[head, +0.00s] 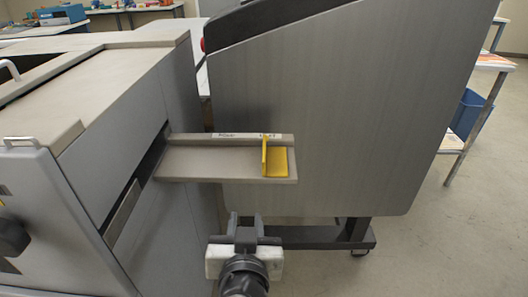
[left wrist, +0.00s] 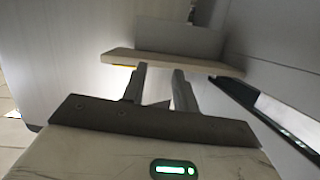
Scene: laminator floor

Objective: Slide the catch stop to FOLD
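The catch stop (head: 276,161) is a yellow plate with an upright fin. It sits at the right end of a narrow grey tray (head: 210,165) that sticks out of the machine's slot. Two small labels are on the tray's back rim, one near the middle and one by the stop; their print is too blurred to read surely. My left gripper (head: 246,220) is below and in front of the tray, apart from the stop, with nothing between its fingers. In the left wrist view its two fingers (left wrist: 158,72) stand apart, and a sliver of yellow shows under the tray edge (left wrist: 195,60). My right gripper is not in view.
The grey machine (head: 130,110) with the slot stands on the left. A large grey cabinet (head: 340,110) on a wheeled base rises close behind the tray. Open floor (head: 440,240) lies to the right, with a blue bin (head: 467,113) under a table.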

